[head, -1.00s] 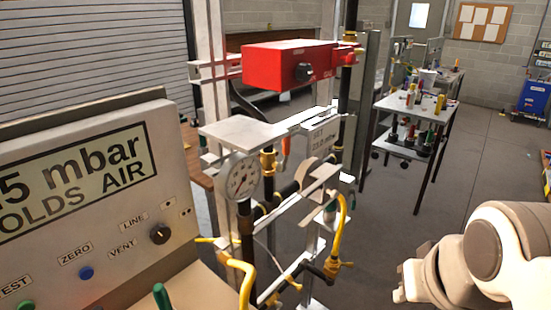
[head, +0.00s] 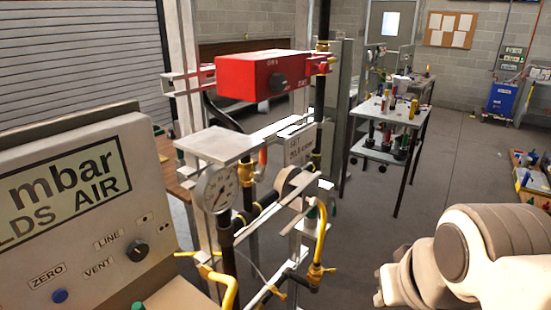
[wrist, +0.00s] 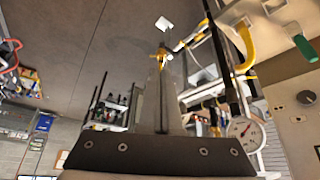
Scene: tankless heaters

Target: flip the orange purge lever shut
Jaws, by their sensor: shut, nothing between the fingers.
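An orange lever (head: 263,155) shows in the head view, small and partly hidden behind the pipe stand's metal parts, below the red box. Its exact position is hard to tell. My gripper (wrist: 161,62) is shut and empty in the wrist view, its grey fingers pointing up the picture. In the head view only pale parts of my arm show at the lower right, well apart from the stand and the lever. In the wrist view the pressure gauge (wrist: 245,128) and yellow pipe (wrist: 243,48) are to the right of the fingers. I cannot make out the lever there.
The red box (head: 265,77) sits atop the stand, with a gauge (head: 216,188) and yellow hose (head: 320,235) in front. A test panel (head: 80,215) fills the lower left. A white table (head: 390,112) with bottles stands behind. Grey floor is open at right.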

